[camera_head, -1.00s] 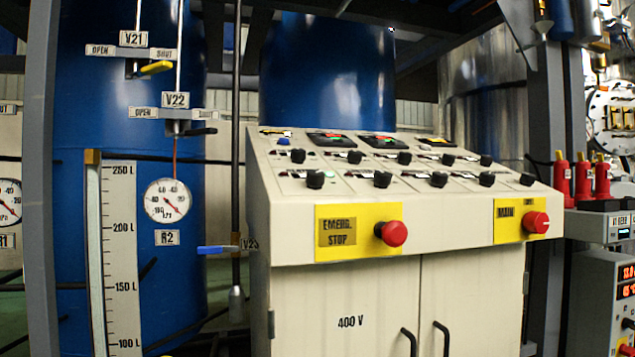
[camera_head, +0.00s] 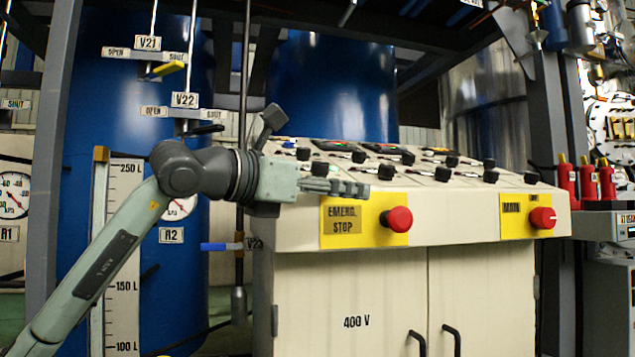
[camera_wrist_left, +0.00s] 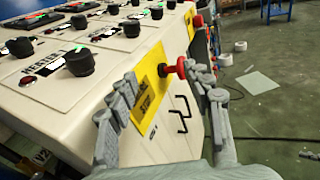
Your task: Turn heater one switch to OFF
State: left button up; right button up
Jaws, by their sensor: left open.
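The control cabinet (camera_head: 300,262) has a sloped top with rows of black rotary knobs. One front-row knob (camera_head: 442,173) shows in the head view. In the left wrist view a black knob (camera_wrist_left: 79,61) sits at the left, near a label that seems to read "HEATER 1". My left gripper (camera_head: 345,188) is at the panel's front left edge, beside the EMERG. STOP plate. In the left wrist view my left gripper (camera_wrist_left: 160,95) is open and empty, its fingers spread to either side of the yellow plate. My right gripper is not in view.
The red emergency stop button (camera_head: 398,219) projects from the front, close to my left fingers. A red MAIN button (camera_head: 543,217) is farther right. A tall level gauge (camera_head: 123,260) and blue tank stand at left. Open floor lies beyond the cabinet in the wrist view.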

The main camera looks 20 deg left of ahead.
aim_at(316, 165)
pick_arm(q)
jog(key=a+r+n+t+y, duration=0.2)
jog(key=a+r+t+y, duration=0.1)
jog(key=a+r+y, duration=0.3)
jog(key=shift+n+h, duration=0.3)
jog(key=w, duration=0.4)
jog(key=w+f, duration=0.1)
jog(key=w, duration=0.1)
jog(key=shift+w+p, duration=0.3)
jog(key=shift+w, duration=0.3)
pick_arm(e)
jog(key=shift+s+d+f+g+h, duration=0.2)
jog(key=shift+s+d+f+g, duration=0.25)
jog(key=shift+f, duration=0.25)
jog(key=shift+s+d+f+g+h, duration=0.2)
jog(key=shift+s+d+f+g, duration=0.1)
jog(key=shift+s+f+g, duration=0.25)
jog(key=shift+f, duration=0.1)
pick_arm(q)
jog(key=shift+d, duration=0.1)
grip_shut()
